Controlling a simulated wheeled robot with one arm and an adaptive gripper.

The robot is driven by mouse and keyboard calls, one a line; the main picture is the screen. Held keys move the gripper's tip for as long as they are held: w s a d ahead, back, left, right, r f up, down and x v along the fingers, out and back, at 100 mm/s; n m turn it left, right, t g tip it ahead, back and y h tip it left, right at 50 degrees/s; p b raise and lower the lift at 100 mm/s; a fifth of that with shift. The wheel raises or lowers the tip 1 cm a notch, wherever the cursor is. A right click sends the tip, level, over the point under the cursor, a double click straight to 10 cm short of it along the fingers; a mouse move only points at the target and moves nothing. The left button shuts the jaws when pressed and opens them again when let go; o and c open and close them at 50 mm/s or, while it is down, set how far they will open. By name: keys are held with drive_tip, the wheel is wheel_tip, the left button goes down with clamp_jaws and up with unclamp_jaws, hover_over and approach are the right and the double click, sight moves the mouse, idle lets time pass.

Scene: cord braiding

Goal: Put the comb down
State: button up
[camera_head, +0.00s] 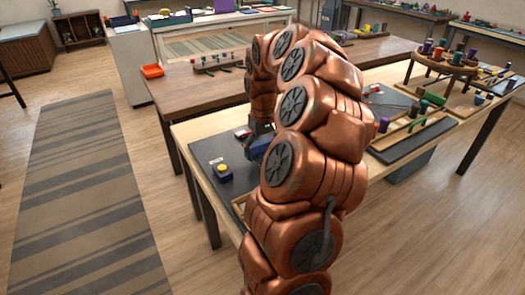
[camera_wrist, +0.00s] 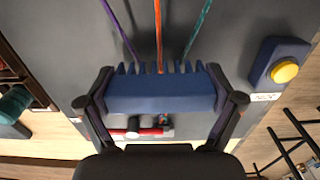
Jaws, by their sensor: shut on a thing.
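My gripper (camera_wrist: 160,82) is shut on the blue comb (camera_wrist: 160,98), with one finger at each end of it. In the wrist view the comb's short teeth point up the picture, towards three cords: a purple cord (camera_wrist: 120,28), an orange cord (camera_wrist: 158,30) and a teal cord (camera_wrist: 198,30). The cords reach the row of teeth; I cannot tell whether they pass between them. The comb is over or on the dark grey mat (camera_wrist: 60,60); its exact height is unclear. In the head view my arm hides most of this area, and a small blue part of the comb (camera_head: 257,148) shows.
A yellow button (camera_wrist: 284,71) on a dark blue base stands right of the comb in the wrist view; it also shows in the head view (camera_head: 224,171). A red-handled item (camera_wrist: 150,131) lies below the comb. An orange tray (camera_head: 152,71) sits on the table behind.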

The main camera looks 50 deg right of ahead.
drive_tip(key=shift+f, duration=0.45)
drive_tip(key=shift+f, duration=0.1)
drive_tip(key=o, duration=0.9)
